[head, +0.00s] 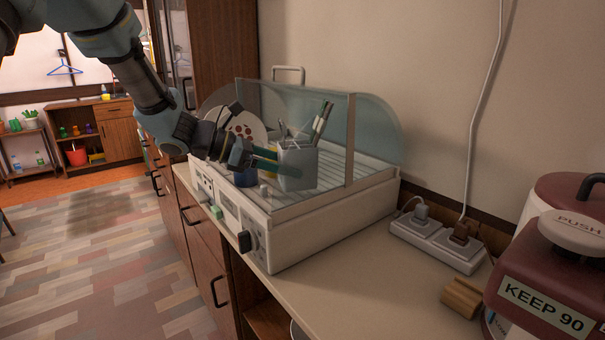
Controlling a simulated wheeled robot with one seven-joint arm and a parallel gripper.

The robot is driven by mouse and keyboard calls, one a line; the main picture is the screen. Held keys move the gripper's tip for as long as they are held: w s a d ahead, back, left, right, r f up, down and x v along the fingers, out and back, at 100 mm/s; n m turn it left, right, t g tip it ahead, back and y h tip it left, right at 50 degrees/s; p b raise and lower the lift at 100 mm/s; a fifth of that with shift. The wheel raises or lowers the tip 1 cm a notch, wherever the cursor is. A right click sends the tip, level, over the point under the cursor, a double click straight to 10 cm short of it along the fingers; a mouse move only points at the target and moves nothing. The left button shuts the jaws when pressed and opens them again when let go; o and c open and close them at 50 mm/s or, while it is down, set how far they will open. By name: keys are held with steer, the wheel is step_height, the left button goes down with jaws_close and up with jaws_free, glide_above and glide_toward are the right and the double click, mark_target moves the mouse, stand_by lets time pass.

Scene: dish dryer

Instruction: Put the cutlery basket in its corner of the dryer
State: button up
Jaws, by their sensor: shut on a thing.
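The cutlery basket (299,167) is a pale grey box with several utensils standing up in it. It is in the head view, inside the front opening of the dish dryer, over or on the white slatted rack; I cannot tell whether it touches the rack. My gripper (264,160) reaches in from the left and is shut on the basket's left side. The dish dryer (310,231) is a white box with clear panels and front controls, standing on the counter. A plate with reddish spots (246,126) stands behind my gripper, and a dark blue item (245,178) sits below it, partly hidden.
A power strip (437,237), a small wooden block (464,296) and a dark red water boiler (555,262) are on the counter (350,285) at right. The counter in front of the dryer is mostly bare.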

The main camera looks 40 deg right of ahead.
steer(key=x, duration=0.2)
steer(key=f+x, duration=0.1)
steer(key=x, duration=0.1)
steer(key=shift+d+f+p, duration=0.1)
steer(key=shift+f+p, duration=0.05)
steer(key=shift+p, duration=0.2)
steer(key=o, duration=1.2)
steer(key=b+v, duration=0.1)
steer(key=v, duration=1.1)
steer(key=shift+s, duration=0.1)
steer(key=a+f+m+t+y, duration=0.2)
steer(key=a+f+m+y, duration=0.2)
steer(key=a, duration=0.9)
steer(key=a+f+m+t+y, duration=0.3)
steer(key=a+f+m+y, duration=0.1)
steer(key=a, duration=0.9)
steer(key=a+f+m+t+y, duration=0.2)
steer(key=a+f+m+y, duration=0.2)
steer(key=a, duration=0.9)
steer(key=shift+s+a+f+m+t, duration=0.1)
steer(key=shift+s+m+t, duration=0.1)
steer(key=shift+m, duration=0.3)
steer(key=shift+s+f+m+t, duration=0.1)
steer(key=shift+s+m, duration=0.1)
steer(key=shift+m, duration=0.3)
